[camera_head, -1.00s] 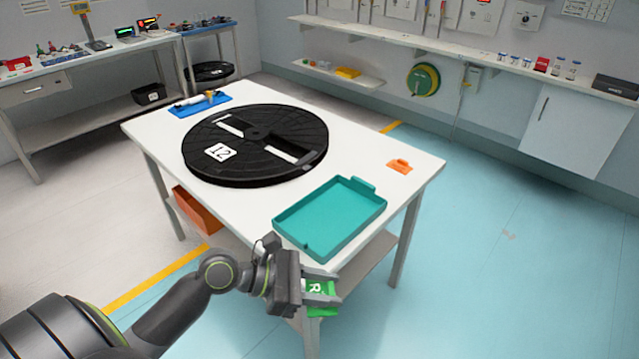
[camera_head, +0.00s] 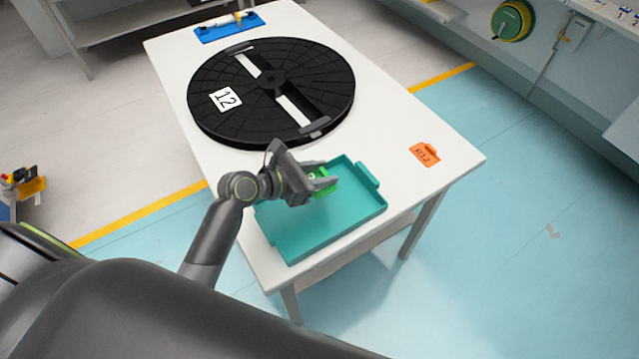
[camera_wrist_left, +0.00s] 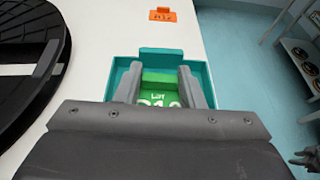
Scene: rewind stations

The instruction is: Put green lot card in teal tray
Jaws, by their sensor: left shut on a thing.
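The green lot card (camera_head: 322,183) is held between the fingers of my left gripper (camera_head: 322,182), which is shut on it. In the left wrist view the green card (camera_wrist_left: 160,96) shows white print between the two fingers. The teal tray (camera_head: 340,222) lies on the white table near its front edge. My left gripper and the card are over the tray's back left part. I cannot tell whether the card touches the tray floor. The tray's rim also shows in the left wrist view (camera_wrist_left: 160,54).
A large black reel (camera_head: 215,75) marked 12 lies on the table behind the tray. An orange card (camera_head: 425,154) lies right of the tray. The table's right side is mostly clear.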

